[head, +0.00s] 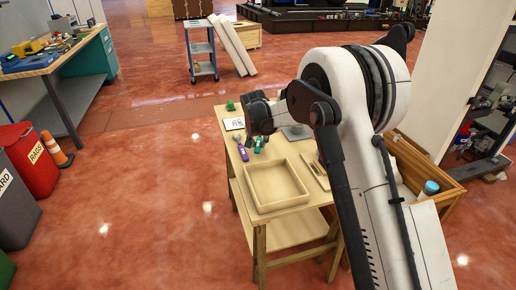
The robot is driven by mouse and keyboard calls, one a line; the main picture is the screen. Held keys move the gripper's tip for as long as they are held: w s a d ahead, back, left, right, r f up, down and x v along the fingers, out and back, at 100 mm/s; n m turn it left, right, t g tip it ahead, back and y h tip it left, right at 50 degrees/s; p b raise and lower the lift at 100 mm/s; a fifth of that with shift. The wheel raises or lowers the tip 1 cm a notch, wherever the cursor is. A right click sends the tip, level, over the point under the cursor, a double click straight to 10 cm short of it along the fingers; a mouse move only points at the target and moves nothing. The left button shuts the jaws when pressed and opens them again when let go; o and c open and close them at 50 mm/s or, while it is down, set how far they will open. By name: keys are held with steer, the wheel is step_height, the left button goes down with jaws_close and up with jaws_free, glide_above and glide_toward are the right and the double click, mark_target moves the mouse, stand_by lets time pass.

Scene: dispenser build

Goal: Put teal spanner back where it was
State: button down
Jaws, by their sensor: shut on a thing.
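My gripper (253,139) is over the back part of a small wooden table and points down. It is shut on the teal spanner (259,145), of which only a short teal piece shows below the dark fingers. Whether the spanner touches the tabletop cannot be told. A purple spanner (242,148) lies on the table just left of the gripper. My arm hides part of the table's right side.
A shallow wooden tray (249,196) takes up the table's front. A white card (234,124) and a green item (230,105) are at the back left. A wooden crate (446,203) with a teal-capped bottle (430,188) stands right. Open floor lies left.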

steer(key=shift+f, duration=1)
steer(key=shift+f, duration=0.15)
steer(key=c, duration=1.6)
jaws_free()
steer(key=shift+o, duration=0.2)
steer(key=p+v, duration=0.1)
steer(key=v, duration=1.1)
steer(key=shift+r, duration=0.25)
